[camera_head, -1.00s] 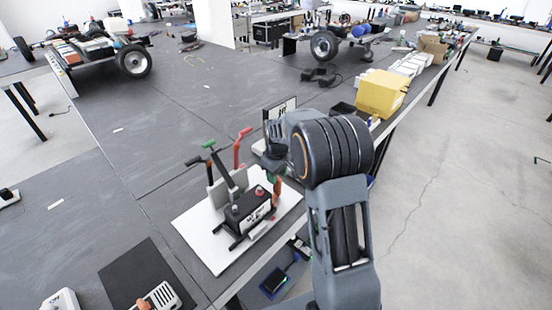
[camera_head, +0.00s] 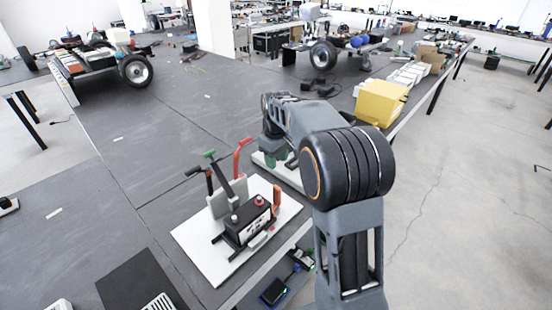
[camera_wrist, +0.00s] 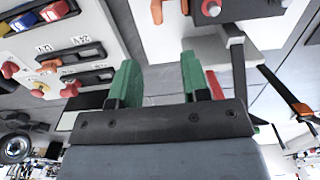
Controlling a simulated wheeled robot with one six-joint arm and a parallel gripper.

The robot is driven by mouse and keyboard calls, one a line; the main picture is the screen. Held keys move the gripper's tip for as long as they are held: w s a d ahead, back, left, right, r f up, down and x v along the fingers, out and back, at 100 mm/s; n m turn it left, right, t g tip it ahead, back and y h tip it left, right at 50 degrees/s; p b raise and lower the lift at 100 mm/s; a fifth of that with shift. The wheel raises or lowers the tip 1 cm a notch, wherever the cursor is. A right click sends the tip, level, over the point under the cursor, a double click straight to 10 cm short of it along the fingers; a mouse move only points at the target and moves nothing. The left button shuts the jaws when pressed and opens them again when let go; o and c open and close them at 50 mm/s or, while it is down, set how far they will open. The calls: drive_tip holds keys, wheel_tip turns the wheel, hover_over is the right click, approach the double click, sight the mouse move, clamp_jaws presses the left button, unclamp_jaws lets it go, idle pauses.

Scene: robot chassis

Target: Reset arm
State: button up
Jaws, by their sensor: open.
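My gripper (camera_wrist: 158,82) has two green fingertips held well apart with nothing between them. In the head view its green tips (camera_head: 279,158) show partly behind my arm, above a white base behind the fixture. In the wrist view the box's edge (camera_wrist: 245,12) shows at the top.
Red, green and black handles (camera_head: 240,158) rise behind the box. A switch panel (camera_wrist: 65,45) is close at left in the wrist view. A yellow bin (camera_head: 380,103) stands near the table's right edge.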

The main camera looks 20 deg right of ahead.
drive_tip(key=s+a+m+t, duration=0.1)
drive_tip(key=s+m, duration=0.1)
drive_tip(key=s, duration=0.9)
drive_tip(key=s+a+m+t, duration=0.2)
drive_tip(key=s+m, duration=0.1)
drive_tip(key=s, duration=0.8)
drive_tip(key=shift+s+a+t, duration=0.3)
drive_tip(key=shift+r+m, duration=0.1)
drive_tip(key=shift+m, duration=0.2)
drive_tip(key=shift+a, duration=0.1)
